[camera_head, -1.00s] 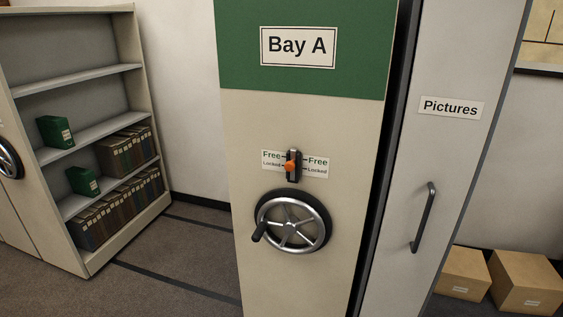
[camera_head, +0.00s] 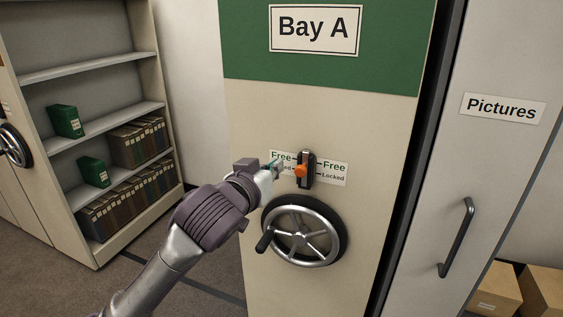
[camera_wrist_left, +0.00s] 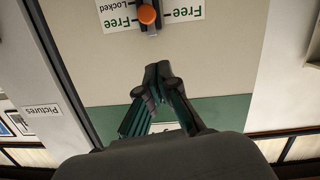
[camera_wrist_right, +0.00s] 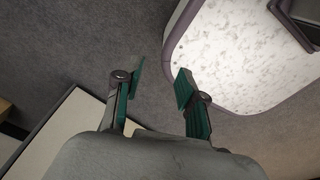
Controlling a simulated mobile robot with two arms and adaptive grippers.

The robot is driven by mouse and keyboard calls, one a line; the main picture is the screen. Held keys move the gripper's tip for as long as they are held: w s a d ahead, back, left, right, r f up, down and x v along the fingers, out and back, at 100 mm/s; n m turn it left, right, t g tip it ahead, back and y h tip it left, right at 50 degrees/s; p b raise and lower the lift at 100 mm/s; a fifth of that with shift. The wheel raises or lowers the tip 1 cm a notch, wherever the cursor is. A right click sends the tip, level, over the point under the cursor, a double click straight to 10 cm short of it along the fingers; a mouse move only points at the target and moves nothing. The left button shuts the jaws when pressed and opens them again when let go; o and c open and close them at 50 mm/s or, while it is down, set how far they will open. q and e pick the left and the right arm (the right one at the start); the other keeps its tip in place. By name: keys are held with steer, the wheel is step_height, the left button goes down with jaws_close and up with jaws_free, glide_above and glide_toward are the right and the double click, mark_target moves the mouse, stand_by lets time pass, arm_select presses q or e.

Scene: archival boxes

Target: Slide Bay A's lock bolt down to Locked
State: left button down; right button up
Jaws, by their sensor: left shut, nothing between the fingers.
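Bay A's lock bolt is an orange knob (camera_head: 301,170) in a dark upright slot on the cream panel, between labels marked Free and Locked. In the head view it sits near the middle of the slot; I cannot tell its exact setting. My left gripper (camera_head: 277,167) is just left of the knob, its fingertips partly over the left label. In the left wrist view the left gripper (camera_wrist_left: 160,73) is shut and empty, and the knob (camera_wrist_left: 147,14) is apart from the fingertips. My right gripper (camera_wrist_right: 160,74) is open and empty, seen only in its wrist view.
A spoked handwheel (camera_head: 303,230) with a dark crank handle sticks out just below the bolt. The Pictures panel (camera_head: 495,150) with a bar handle (camera_head: 456,237) stands to the right. An open shelf (camera_head: 108,130) with boxes stands left. Cardboard boxes (camera_head: 497,288) lie at lower right.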

arm_select(q)
steer(key=r, duration=0.1)
steer(key=p, duration=0.3)
glide_toward(304, 157)
steer(key=w+r, duration=0.4)
steer(key=shift+s+d+f+p, duration=0.1)
steer(key=shift+d+f+p, duration=0.1)
steer(key=shift+f, duration=0.55)
steer(key=shift+w+d+f+p, duration=0.15)
steer(key=shift+d+f, duration=0.1)
steer(key=shift+f, duration=0.5)
steer(key=shift+s+d+f+p, duration=0.15)
steer(key=shift+d+f+p, duration=0.05)
steer(key=shift+f, duration=0.55)
